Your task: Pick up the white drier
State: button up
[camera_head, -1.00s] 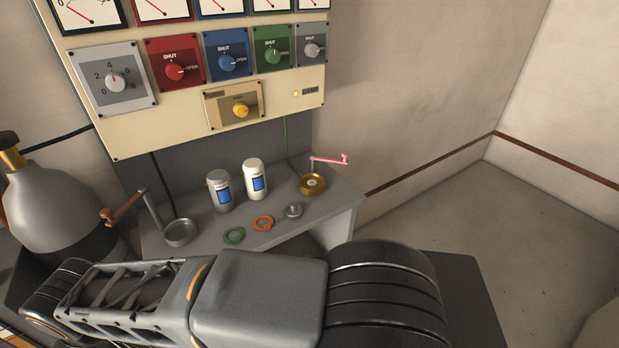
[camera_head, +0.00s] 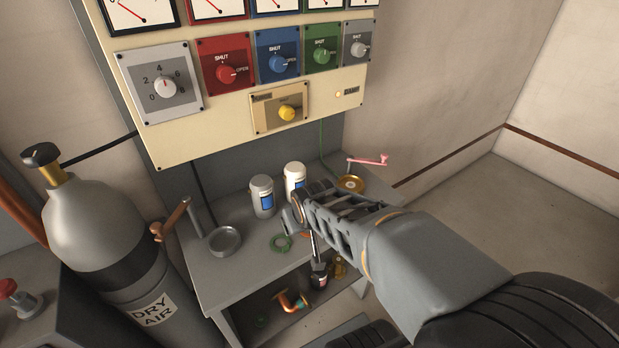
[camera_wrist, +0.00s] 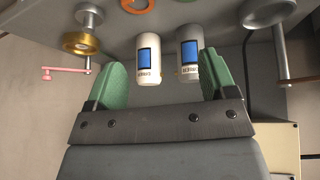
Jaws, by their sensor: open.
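The white drier (camera_head: 293,176) is a white canister with a blue label, upright on the grey bench. In the head view my arm hides its lower part. In the wrist view the white drier (camera_wrist: 148,58) shows between the fingers, nearer the left one. My gripper (camera_wrist: 160,82) is open and empty, with green finger pads on both sides; I cannot tell that either pad touches the canister.
A grey canister (camera_head: 262,196) stands just left of the white drier; it also shows near the right finger (camera_wrist: 189,58). A gold fitting with a pink crank (camera_head: 368,160) stands to the right.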

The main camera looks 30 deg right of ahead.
aim_at(299, 177)
jog(key=o, duration=0.4)
jog(key=w+d+t+p, duration=0.1)
jog(key=w+d+t, duration=0.1)
jog(key=w, duration=0.1)
jog(key=w+d+t+p, duration=0.1)
jog(key=w+d+p, duration=0.1)
jog(key=w+d, duration=0.1)
jog(key=w+d+t+p, duration=0.2)
jog(key=w, duration=0.1)
jog(key=shift+w+d+f+t, duration=0.15)
jog(key=shift+d+t, duration=0.05)
jog(key=shift+t, duration=1)
jog(key=p+x, duration=0.3)
jog(key=x, duration=0.6)
jog(key=shift+w+d, duration=0.2)
jog(key=shift+w+p, duration=0.3)
jog(key=shift+w, duration=0.15)
jog(key=shift+p+x, duration=0.8)
jog(key=shift+x, duration=1.4)
